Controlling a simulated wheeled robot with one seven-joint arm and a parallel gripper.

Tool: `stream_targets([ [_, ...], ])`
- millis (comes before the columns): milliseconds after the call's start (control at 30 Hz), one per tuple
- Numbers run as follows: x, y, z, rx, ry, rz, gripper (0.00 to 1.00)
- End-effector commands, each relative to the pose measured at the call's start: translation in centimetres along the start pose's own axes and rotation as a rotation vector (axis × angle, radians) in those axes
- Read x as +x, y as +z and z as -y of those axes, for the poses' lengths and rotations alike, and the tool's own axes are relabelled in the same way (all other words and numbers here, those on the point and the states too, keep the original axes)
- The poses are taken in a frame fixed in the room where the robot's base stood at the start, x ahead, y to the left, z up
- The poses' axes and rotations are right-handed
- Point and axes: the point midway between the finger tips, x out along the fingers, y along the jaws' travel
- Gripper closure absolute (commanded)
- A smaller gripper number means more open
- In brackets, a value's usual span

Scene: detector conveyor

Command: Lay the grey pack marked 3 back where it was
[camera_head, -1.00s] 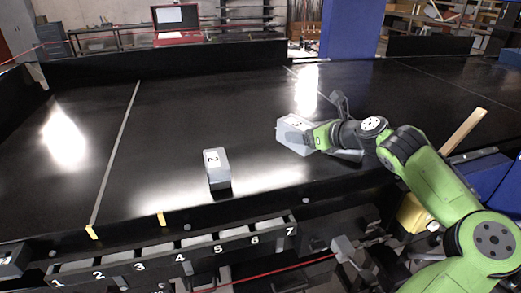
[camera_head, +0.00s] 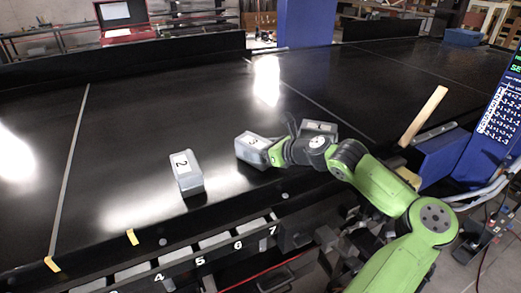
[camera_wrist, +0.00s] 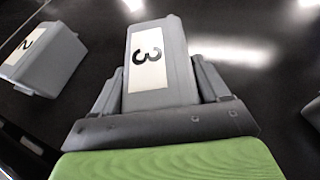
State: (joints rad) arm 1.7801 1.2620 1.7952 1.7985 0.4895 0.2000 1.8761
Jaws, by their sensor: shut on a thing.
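The grey pack marked 3 (camera_head: 253,146) is at the end of my gripper (camera_head: 268,152), over the black belt. In the wrist view the pack (camera_wrist: 162,82) lies between both fingers of my gripper (camera_wrist: 159,90), its white label facing up. My gripper is shut on it. Its far end sticks out past the fingertips. Its underside is hidden, so I cannot tell whether it touches the belt or is slightly above it.
The grey pack marked 2 (camera_head: 187,172) lies on the belt (camera_head: 130,130) to the left, apart from pack 3. Another grey pack (camera_head: 320,127) shows just behind my wrist. A pale wooden bar (camera_head: 423,115) is at right. Belt is clear at far left and behind.

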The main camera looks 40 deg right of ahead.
Motion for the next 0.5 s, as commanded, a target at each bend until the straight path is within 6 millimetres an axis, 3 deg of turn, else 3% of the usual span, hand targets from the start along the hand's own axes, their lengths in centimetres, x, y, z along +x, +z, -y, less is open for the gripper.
stream_targets([
  [133, 0.06, -0.05, -0.02, -0.001, 0.0, 0.003, 0.8],
  [167, 0.06, -0.11, -0.02, 0.0, 0.0, 0.0, 0.21],
  [200, 0.05, -0.1, -0.02, 0.0, 0.0, 0.0, 0.15],
  [300, 0.04, -0.09, -0.01, 0.0, 0.0, 0.0, 0.0],
  [500, 0.02, -0.03, -0.01, 0.0, 0.0, 0.0, 0.0],
])
